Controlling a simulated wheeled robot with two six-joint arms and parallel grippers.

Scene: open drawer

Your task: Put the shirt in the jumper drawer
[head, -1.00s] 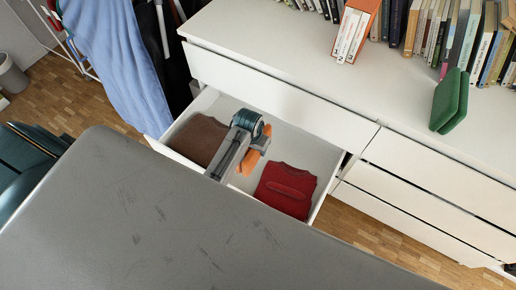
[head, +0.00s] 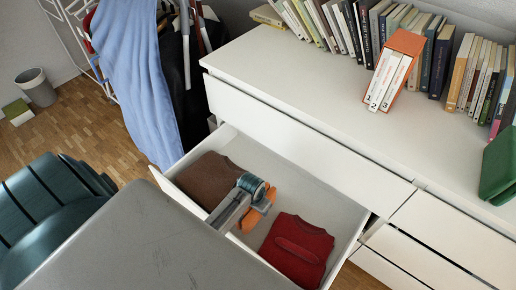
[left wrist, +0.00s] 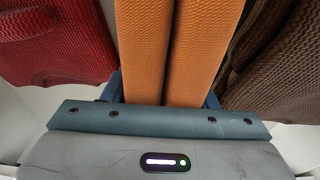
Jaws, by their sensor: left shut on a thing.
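The open white drawer (head: 348,222) holds a folded brown jumper (head: 205,176) at its left and a folded red jumper (head: 297,250) at its right. My left gripper (head: 252,188) is down at the drawer between them. It is shut on the folded orange shirt (head: 262,203), mostly hidden under the gripper in the head view. In the left wrist view the shirt (left wrist: 166,50) stands as two upright folds between the fingers, with the red jumper (left wrist: 60,45) left and the brown jumper (left wrist: 275,60) right. I cannot tell whether the shirt touches the drawer floor. My right gripper is not in view.
The white dresser top (head: 300,75) carries a row of books (head: 360,30), a boxed set (head: 393,75) and a green object (head: 498,170). Clothes including a blue garment (head: 135,70) hang at the left. A teal chair (head: 60,205) and a bin (head: 37,87) stand on the wooden floor.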

